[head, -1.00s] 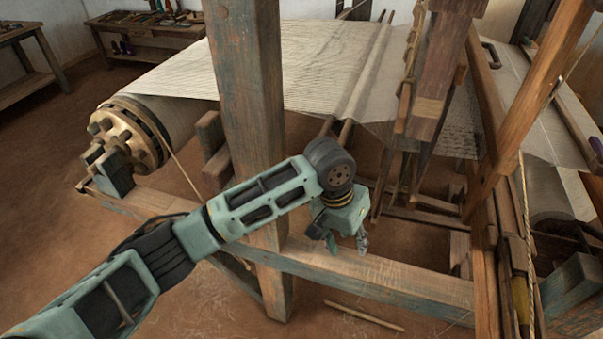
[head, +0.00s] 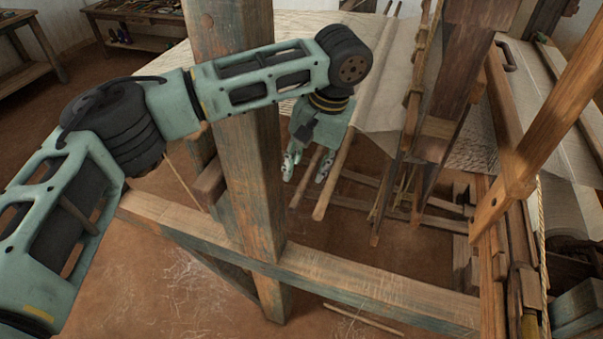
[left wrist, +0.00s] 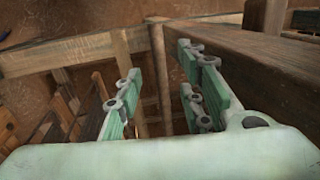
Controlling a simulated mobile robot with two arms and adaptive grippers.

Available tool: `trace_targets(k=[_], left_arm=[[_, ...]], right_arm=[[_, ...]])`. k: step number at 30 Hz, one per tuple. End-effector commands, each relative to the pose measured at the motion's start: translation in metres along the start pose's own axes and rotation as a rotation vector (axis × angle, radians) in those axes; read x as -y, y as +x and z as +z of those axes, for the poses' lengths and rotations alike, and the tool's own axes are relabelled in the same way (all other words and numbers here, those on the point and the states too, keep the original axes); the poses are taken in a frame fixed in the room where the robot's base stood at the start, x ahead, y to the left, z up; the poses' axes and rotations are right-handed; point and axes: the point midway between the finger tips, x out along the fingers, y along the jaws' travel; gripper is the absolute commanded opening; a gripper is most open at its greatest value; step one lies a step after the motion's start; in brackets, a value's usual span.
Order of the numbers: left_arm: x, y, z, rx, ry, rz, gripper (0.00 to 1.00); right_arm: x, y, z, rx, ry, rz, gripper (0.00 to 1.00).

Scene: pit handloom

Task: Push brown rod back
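Two brown rods run along the warp and end at its near edge in the head view: the left rod (head: 303,186) and the longer right rod (head: 325,199). My left gripper (head: 305,174) hangs over these ends with its fingers apart. The left rod's end shows between the fingertips, and the right rod passes just right of the right finger. I cannot tell whether either touches. In the left wrist view the open fingers (left wrist: 158,68) have a brown bar (left wrist: 160,80) showing between them. My right gripper is not in view.
A thick wooden post (head: 250,190) stands left of the gripper, behind my forearm. A long frame beam (head: 370,285) crosses below. Hanging loom timbers (head: 440,110) stand to the right. A thin stick (head: 362,318) lies on the floor.

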Motion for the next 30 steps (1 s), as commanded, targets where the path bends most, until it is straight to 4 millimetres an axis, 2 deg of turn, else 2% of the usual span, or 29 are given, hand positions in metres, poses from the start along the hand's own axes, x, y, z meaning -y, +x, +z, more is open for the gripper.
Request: trace_targets(k=[3, 5, 12, 15, 19, 24, 26, 30], left_arm=[[0.001, 0.009, 0.001, 0.004, -0.002, -0.003, 0.36], [0.001, 0.017, 0.001, 0.004, -0.001, -0.002, 0.36], [0.001, 0.055, 0.001, 0.003, -0.002, -0.002, 0.36], [0.001, 0.067, 0.000, 0.002, -0.002, -0.001, 0.36], [0.001, 0.075, 0.000, 0.001, -0.002, -0.001, 0.36], [0.001, 0.076, 0.000, 0.000, -0.001, -0.001, 0.36], [0.000, 0.076, 0.000, 0.000, -0.001, -0.001, 0.36], [0.000, 0.076, 0.000, 0.000, -0.001, 0.000, 0.25]], right_arm=[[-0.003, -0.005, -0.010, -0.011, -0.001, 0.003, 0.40], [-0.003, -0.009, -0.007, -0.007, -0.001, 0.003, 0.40], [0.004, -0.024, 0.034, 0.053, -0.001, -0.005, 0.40], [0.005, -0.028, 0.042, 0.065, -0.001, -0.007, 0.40], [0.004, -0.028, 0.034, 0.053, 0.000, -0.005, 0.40], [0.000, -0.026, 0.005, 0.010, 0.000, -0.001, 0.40], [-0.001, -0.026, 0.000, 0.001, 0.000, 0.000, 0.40], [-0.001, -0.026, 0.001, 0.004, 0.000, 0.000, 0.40]])
